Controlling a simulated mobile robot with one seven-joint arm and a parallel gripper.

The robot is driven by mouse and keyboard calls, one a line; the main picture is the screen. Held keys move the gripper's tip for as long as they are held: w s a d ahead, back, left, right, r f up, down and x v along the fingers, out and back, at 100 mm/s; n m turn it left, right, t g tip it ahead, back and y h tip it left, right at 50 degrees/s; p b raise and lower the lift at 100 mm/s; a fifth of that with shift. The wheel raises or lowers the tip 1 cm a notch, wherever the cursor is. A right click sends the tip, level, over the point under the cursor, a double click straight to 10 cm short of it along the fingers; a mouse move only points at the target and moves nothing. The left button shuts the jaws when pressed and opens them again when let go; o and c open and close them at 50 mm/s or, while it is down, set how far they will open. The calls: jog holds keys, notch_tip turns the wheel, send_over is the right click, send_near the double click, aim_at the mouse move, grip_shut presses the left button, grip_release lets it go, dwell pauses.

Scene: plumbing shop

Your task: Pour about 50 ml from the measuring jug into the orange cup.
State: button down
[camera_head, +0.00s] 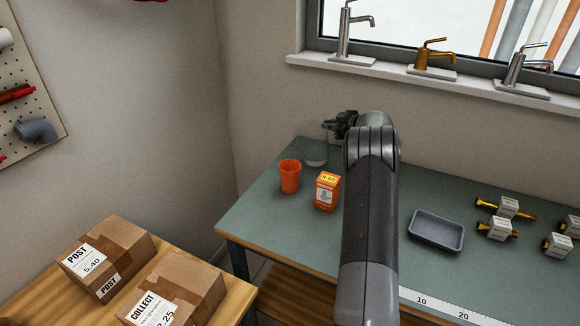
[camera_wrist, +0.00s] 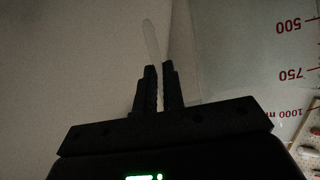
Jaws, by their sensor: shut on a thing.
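The clear measuring jug (camera_head: 315,153) is at the back left of the green bench, behind and right of the orange cup. It looks about upright; I cannot tell whether it touches the bench. Its wall with red marks (camera_wrist: 290,72) fills the right of the wrist view. My gripper (camera_head: 342,124) is at the jug's upper right. In the wrist view my gripper (camera_wrist: 158,75) is shut on a thin pale strip, which looks like the jug's handle. Any liquid inside is too faint to tell. The orange cup (camera_head: 290,177) stands upright near the bench's left edge.
An orange-and-white box (camera_head: 327,191) stands right of the cup, close to it. A grey tray (camera_head: 436,231) and several brass fittings (camera_head: 507,208) lie further right. Taps (camera_head: 432,62) stand on the windowsill behind. Cardboard parcels (camera_head: 108,257) sit on a wooden table at lower left.

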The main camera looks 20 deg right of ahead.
jog(key=s+a+r+n+t+h, duration=0.1)
jog(key=s+a+r+n, duration=0.1)
jog(key=r, duration=0.3)
jog(key=s+a+r+n+t+h+p, duration=0.1)
jog(key=s+a+r+n+t, duration=0.1)
jog(key=s+a+r+n, duration=0.1)
jog(key=shift+s+a+r+n, duration=0.3)
jog(key=shift+a+r+n, duration=0.6)
jog(key=shift+a+r, duration=0.5)
jog(key=shift+s+a+r+n+t+p, duration=0.25)
jog(key=shift+r+n+t+p, duration=0.05)
jog(key=shift+r+n+t, duration=0.15)
jog(key=shift+s+a+r+n+p, duration=0.3)
jog(key=shift+s+a+r+n, duration=0.1)
jog(key=shift+s+a, duration=0.25)
jog(key=shift+w, duration=0.1)
jog(key=shift+s+a+r+n+t+p, duration=0.25)
jog(key=shift+a+p, duration=0.15)
jog(key=shift+p, duration=0.35)
dwell(1.0)
